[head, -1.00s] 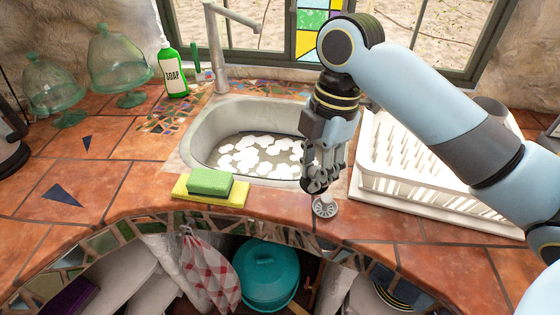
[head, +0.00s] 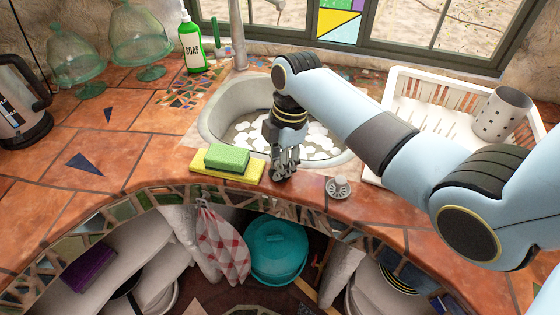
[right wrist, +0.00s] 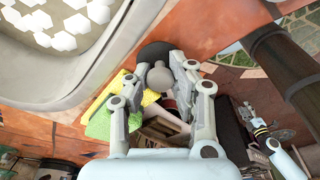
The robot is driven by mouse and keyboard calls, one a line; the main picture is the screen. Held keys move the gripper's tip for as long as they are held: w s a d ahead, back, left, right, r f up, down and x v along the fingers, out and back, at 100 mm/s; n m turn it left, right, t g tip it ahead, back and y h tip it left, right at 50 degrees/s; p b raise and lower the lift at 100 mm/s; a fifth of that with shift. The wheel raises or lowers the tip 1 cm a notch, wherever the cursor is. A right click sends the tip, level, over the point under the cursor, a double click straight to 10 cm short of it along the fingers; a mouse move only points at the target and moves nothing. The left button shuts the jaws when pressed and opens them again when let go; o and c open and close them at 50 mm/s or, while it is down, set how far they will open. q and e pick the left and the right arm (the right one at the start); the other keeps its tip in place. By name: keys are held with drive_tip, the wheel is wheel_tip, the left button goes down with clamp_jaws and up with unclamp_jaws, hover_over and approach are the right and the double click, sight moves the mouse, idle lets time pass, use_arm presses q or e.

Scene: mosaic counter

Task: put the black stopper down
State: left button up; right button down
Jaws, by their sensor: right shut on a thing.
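My right gripper (head: 281,176) is at the front edge of the sink, right of the sponge. In the right wrist view, my right gripper (right wrist: 160,82) is shut on the black stopper, with its fingers around the grey knob. The stopper's black disc (right wrist: 153,50) shows beyond the knob. In the head view the fingers hide most of the stopper, and I cannot tell if it touches the counter. What looks like my left gripper (right wrist: 252,118) shows small at the right of the wrist view; its opening cannot be made out.
A green sponge on a yellow one (head: 227,158) lies close left of my right gripper. A metal strainer (head: 338,187) sits to its right. The sink (head: 212,125) holds white pieces. A white dish rack (head: 400,85) stands at the right. The tiled counter at left has free room.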

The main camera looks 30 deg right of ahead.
drive_tip(key=shift+f, duration=0.15)
drive_tip(key=c, duration=1.2)
unclamp_jaws()
drive_tip(key=shift+o, duration=0.2)
wheel_tip(320, 180, up, 12)
drive_tip(key=d, duration=0.1)
drive_tip(key=shift+d, duration=0.4)
